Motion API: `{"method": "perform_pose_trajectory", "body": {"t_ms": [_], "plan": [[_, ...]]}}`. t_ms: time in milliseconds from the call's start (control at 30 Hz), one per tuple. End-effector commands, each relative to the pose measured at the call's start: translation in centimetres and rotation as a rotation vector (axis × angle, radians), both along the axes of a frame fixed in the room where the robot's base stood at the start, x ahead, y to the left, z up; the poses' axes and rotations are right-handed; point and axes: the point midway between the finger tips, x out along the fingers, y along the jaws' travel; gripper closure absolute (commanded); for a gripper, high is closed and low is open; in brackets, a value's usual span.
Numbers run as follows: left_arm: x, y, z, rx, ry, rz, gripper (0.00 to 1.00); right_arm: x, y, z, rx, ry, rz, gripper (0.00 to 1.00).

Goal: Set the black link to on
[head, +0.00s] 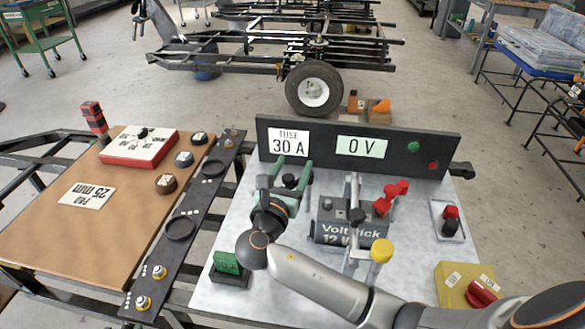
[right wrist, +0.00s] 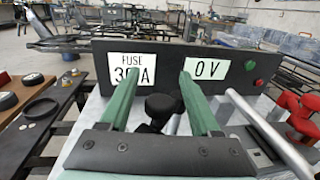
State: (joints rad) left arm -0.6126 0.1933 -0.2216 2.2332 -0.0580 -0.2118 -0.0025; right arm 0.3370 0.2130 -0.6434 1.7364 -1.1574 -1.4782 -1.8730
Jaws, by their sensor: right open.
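A black knob (head: 290,181), which looks like the black link, stands on the grey metal top behind my right gripper. In the right wrist view the black knob (right wrist: 160,108) shows between the two green fingers and a little beyond, its lower part hidden by the gripper body. My right gripper (head: 292,170) is open, its fingers on either side of the knob, with no clear contact. Its arm comes in from the lower right. The knob's setting cannot be read. The display panel (head: 360,148) behind shows "0 V" and "FUSE 30 A". My left gripper is not in view.
A grey battery (head: 335,232) with metal bars and red clamps (head: 392,195) stands right of the gripper. A yellow knob (head: 381,250), a green block (head: 228,262), a red-black switch (head: 450,220) and a yellow box (head: 466,287) are nearby. A brown board (head: 60,230) lies left.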

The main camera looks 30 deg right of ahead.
Motion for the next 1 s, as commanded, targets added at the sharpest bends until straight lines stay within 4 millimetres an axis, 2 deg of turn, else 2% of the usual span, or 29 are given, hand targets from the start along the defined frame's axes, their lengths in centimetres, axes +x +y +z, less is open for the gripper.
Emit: {"method": "perform_pose_trajectory", "body": {"t_ms": [167,700,1000], "plan": [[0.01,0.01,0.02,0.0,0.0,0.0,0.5,0.0,0.0,0.02,0.0,0.0,0.0,0.38],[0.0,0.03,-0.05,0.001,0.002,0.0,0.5,-0.03,0.04,0.0,0.0,0.0,0.0,0.99],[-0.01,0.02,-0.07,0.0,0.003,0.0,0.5,-0.04,0.05,-0.01,0.0,0.0,0.0,1.0]]}}
